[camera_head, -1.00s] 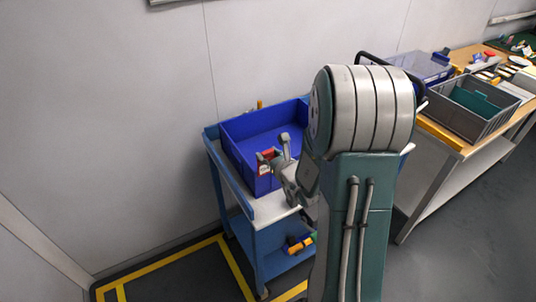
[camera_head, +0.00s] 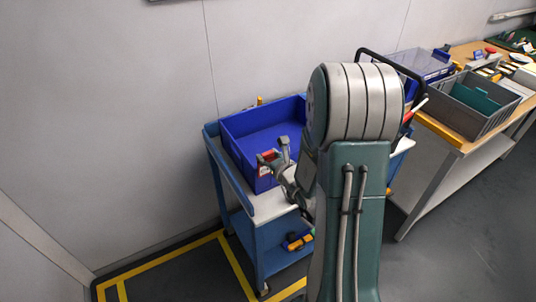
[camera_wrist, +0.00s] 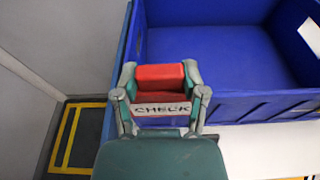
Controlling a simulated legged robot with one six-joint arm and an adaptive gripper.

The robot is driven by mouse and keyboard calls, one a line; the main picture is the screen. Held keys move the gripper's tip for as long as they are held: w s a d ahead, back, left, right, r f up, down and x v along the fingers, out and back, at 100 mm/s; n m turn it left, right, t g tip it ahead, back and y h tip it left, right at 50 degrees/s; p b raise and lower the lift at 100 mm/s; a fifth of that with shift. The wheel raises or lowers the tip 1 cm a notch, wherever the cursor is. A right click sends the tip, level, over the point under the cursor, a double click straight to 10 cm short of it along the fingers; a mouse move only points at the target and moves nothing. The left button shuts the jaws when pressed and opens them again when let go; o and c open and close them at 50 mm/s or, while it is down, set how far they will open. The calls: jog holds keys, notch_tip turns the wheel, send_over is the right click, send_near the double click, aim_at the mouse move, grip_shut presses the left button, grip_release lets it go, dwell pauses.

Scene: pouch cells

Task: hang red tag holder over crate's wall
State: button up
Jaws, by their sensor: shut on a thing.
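The red tag holder (camera_wrist: 160,77) carries a white strip reading "CHECK". My gripper (camera_wrist: 160,98) is shut on it, one finger on each side in the wrist view. The blue crate (camera_head: 232,131) stands on the cart's top. In the wrist view its near wall (camera_wrist: 255,106) runs behind and to the right of the holder. I cannot tell whether the holder touches the wall.
The blue cart (camera_head: 238,200) stands against the grey wall, with tools (camera_head: 298,240) on its lower shelf. A workbench (camera_head: 470,143) on the right bears a grey crate (camera_head: 490,122). Yellow floor lines (camera_head: 190,252) mark clear floor at the left.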

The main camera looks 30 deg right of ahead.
jog(key=shift+f, duration=0.75)
jog(key=o, duration=1)
notch_tip(320, 180, up, 10)
jog(key=shift+f, duration=0.1)
